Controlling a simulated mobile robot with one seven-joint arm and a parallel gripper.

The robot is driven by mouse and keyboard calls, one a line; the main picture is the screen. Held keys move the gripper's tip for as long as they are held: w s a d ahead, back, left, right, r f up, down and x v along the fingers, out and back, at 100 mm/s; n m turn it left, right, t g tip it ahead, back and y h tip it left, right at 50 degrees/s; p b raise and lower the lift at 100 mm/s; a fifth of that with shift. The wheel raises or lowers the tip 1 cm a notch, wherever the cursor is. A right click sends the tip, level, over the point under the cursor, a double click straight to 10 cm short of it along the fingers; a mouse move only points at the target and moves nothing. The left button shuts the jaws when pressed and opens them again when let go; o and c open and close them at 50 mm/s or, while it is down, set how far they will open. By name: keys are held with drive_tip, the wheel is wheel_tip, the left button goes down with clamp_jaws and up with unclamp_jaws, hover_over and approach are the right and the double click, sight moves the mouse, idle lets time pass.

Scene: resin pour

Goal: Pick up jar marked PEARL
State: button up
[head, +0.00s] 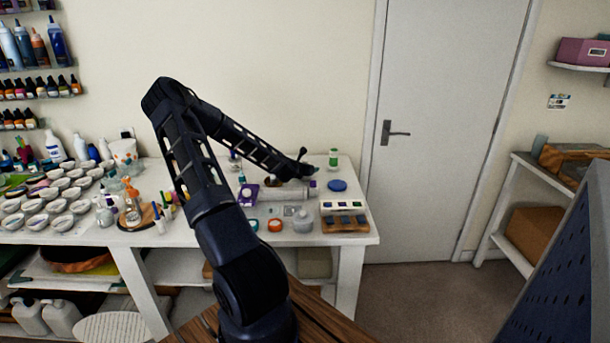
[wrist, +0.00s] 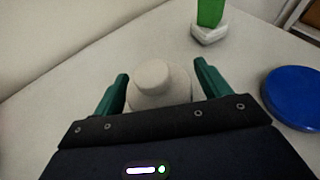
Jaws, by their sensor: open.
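A cream-white jar (wrist: 152,80) with a narrower round top and a wider body stands on the white table in the wrist view. No marking on it is readable, so I cannot tell from the frames whether it says PEARL. My gripper (wrist: 162,70) is open, with one green finger on each side of the jar; I cannot tell whether either touches it. The jar's lower near part is hidden behind my gripper's body. In the head view my gripper (head: 304,168) is over the right part of the table, and the jar is not distinguishable there.
A green bottle with a white base (wrist: 210,14) stands beyond the jar. A blue round disc (wrist: 295,96) lies to the right, also visible in the head view (head: 337,185).

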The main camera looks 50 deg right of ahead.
drive_tip(key=shift+c, duration=0.3)
drive_tip(key=c, duration=1.2)
drive_tip(key=shift+r, duration=0.2)
